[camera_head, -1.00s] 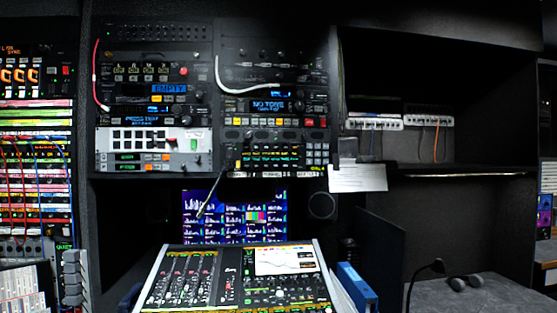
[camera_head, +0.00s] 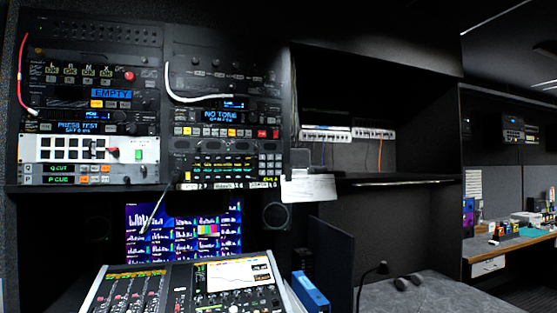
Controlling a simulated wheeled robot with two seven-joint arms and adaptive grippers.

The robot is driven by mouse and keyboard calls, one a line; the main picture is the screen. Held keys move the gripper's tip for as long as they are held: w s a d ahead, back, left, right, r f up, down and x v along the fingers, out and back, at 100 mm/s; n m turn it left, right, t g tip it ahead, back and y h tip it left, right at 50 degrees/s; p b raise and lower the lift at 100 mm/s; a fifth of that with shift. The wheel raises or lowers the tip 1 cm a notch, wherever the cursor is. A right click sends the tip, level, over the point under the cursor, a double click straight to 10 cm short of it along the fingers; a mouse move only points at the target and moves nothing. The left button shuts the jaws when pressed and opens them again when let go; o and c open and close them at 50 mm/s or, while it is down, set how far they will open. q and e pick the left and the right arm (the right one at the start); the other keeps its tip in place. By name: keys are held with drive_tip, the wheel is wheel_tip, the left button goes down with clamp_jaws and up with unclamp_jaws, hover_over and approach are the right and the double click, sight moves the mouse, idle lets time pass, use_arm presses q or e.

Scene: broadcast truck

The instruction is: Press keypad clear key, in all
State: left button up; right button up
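A rack of broadcast units fills the upper left of the head view. A small block of grey keys that looks like a keypad (camera_head: 270,165) sits at the right end of a dark panel (camera_head: 222,165) with several lit keys. The labels on its keys are too small to read, so I cannot tell which is the clear key. A white panel (camera_head: 90,149) with black square buttons, a red button and a green button is at the left of the rack. Neither of my grippers is in view.
A mixing console (camera_head: 190,285) stands below the rack, with a monitor (camera_head: 184,231) behind it. A thin gooseneck stem (camera_head: 156,208) rises in front of the monitor. A paper sheet (camera_head: 309,188) hangs right of the keypad. A blue binder (camera_head: 310,293) stands beside the console.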

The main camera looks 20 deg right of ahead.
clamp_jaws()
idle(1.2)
